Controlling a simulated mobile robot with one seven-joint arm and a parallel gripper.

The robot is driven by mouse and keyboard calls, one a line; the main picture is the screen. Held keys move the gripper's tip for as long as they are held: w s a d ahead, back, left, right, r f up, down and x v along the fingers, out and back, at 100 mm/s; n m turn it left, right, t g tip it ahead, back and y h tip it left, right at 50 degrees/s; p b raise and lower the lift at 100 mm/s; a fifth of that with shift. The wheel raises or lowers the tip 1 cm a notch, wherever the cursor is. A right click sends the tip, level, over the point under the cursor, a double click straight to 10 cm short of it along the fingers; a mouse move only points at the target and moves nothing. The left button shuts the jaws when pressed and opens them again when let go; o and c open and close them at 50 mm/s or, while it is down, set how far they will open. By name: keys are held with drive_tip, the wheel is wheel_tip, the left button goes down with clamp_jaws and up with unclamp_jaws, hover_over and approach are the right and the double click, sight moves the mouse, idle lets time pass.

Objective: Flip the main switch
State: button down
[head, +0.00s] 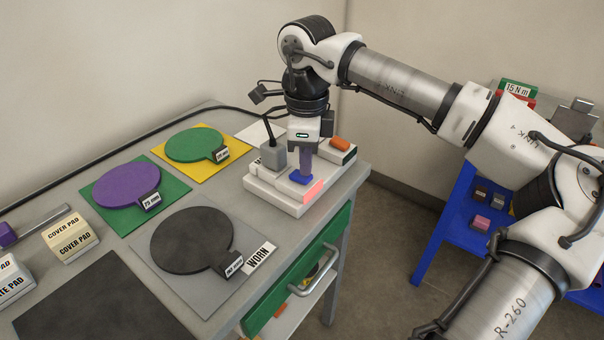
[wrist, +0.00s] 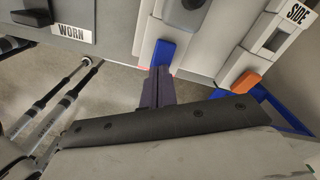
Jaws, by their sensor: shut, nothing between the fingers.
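A white switch unit (head: 275,200) sits at the table's right end, with a blue rocker (head: 301,178) and a lit red-pink patch (head: 314,190) at its front. The blue rocker also shows in the wrist view (wrist: 163,52). My gripper (head: 303,172) is shut and empty, pointing down over the blue rocker. Its fingertips (wrist: 158,74) appear at the rocker's near end; I cannot tell whether they touch. A second unit behind has an orange rocker (head: 340,143); in the wrist view its label reads SIDE (wrist: 299,13). The front unit's own label is not readable.
A grey block (head: 273,156) with a black cable stands beside my gripper on the left. Green, purple and black round pads (head: 185,245) lie on the table to the left. A blue cart (head: 455,215) stands right.

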drive_tip(key=shift+f+b, duration=0.5)
drive_tip(key=shift+f, duration=0.2)
drive_tip(key=shift+r, duration=0.2)
drive_tip(key=shift+r+p, duration=2.55)
drive_tip(key=shift+r, duration=0.85)
